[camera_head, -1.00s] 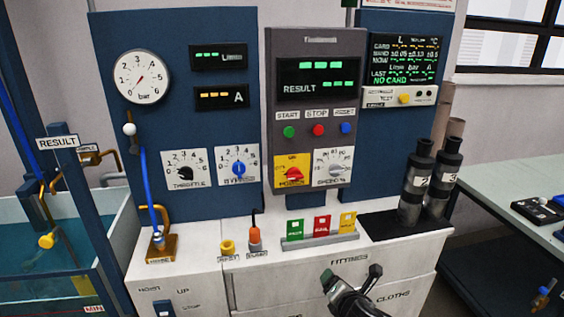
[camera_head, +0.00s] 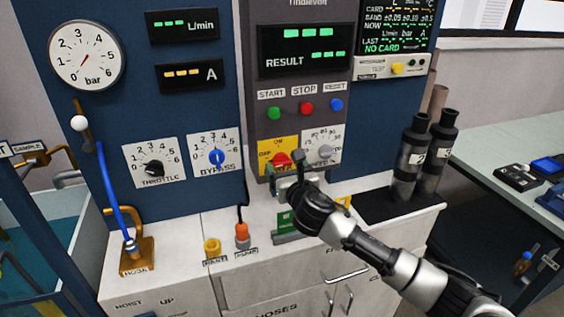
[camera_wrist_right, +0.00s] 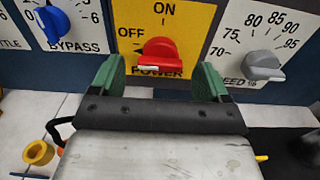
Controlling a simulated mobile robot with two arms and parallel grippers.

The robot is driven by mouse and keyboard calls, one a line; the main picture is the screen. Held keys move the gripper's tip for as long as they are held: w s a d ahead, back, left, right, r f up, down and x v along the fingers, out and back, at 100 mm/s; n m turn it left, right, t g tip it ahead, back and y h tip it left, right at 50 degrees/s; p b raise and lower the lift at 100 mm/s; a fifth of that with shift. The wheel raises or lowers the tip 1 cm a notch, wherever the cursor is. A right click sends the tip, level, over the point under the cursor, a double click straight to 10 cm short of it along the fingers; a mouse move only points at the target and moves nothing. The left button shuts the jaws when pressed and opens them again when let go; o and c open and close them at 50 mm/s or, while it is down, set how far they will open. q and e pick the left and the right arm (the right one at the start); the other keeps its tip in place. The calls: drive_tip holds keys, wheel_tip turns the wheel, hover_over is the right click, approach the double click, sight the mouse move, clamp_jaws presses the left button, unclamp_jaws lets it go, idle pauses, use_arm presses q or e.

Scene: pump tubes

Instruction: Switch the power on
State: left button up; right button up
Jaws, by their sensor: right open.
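The power switch is a red knob (camera_head: 281,160) on a yellow plate (camera_head: 264,152) low on the grey control panel. In the right wrist view the red knob (camera_wrist_right: 158,52) lies nearly level, with ON printed above it, OFF to its upper left and POWER below. In the head view the right gripper (camera_head: 293,178) partly covers the plate. My left gripper is not in view.
The grey speed knob (camera_wrist_right: 263,66) is just right of my right gripper, and the blue bypass knob (camera_head: 217,158) is to the left. Start, stop and reset buttons (camera_head: 306,107) sit above. Dark cylinders (camera_head: 412,155) stand at the right. Card stand and plugs occupy the counter (camera_head: 190,285).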

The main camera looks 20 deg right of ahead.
sight(281, 160)
drive_tip(key=shift+w, duration=1.45)
drive_tip(key=c, duration=0.9)
